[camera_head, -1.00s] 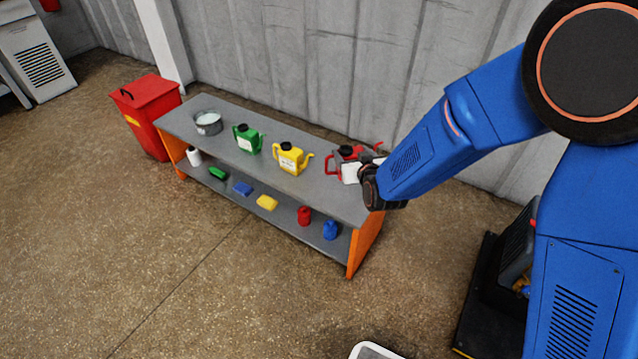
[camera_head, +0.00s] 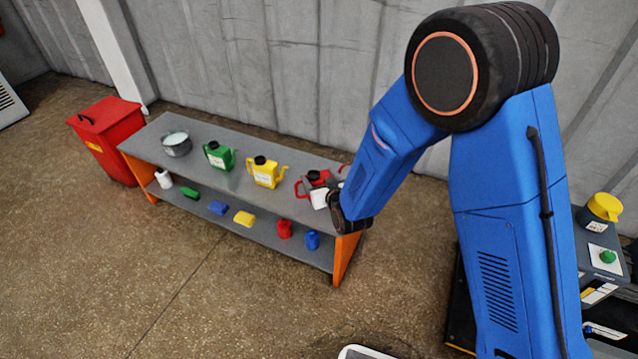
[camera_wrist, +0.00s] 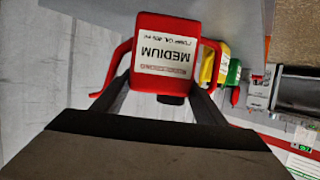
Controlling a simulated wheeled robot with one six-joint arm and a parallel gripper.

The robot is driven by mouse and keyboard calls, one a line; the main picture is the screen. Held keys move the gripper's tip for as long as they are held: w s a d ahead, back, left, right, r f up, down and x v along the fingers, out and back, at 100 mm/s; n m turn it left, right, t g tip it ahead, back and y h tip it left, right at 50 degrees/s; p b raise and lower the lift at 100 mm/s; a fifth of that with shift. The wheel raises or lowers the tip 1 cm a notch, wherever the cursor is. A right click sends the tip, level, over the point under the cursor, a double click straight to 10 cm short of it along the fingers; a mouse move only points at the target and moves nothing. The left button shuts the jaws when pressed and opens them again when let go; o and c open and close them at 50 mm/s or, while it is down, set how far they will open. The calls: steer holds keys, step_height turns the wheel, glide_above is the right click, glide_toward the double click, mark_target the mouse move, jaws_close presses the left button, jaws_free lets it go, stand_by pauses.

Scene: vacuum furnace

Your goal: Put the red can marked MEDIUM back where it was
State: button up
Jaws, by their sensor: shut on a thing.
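The red can marked MEDIUM (camera_head: 318,179) is at the right end of the grey bench top (camera_head: 232,186), right of the yellow can (camera_head: 265,173). In the wrist view the can (camera_wrist: 167,45) appears upside down, with its white MEDIUM label readable and red handle and spout at its sides. My gripper (camera_head: 333,207) is shut on it; in the wrist view its dark fingers (camera_wrist: 160,98) reach to both sides of the can. My wrist hides part of the can in the head view. I cannot tell whether its base touches the bench.
A green can (camera_head: 219,156) and a grey pot (camera_head: 176,144) stand farther left on the bench. Small coloured containers sit on the lower shelf (camera_head: 262,232). A red bin (camera_head: 110,140) stands at the left end. A concrete wall (camera_head: 270,60) rises behind. The front floor is open.

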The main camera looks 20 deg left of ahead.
steer(key=shift+f, duration=1.15)
steer(key=shift+f, duration=0.15)
steer(key=o, duration=1.2)
steer(key=shift+o, duration=0.2)
steer(key=shift+s+d+r, duration=0.15)
steer(key=shift+r, duration=0.1)
steer(key=v, duration=1.1)
steer(key=shift+s+d, duration=0.15)
steer(key=shift+s, duration=0.1)
steer(key=shift+r, duration=0.15)
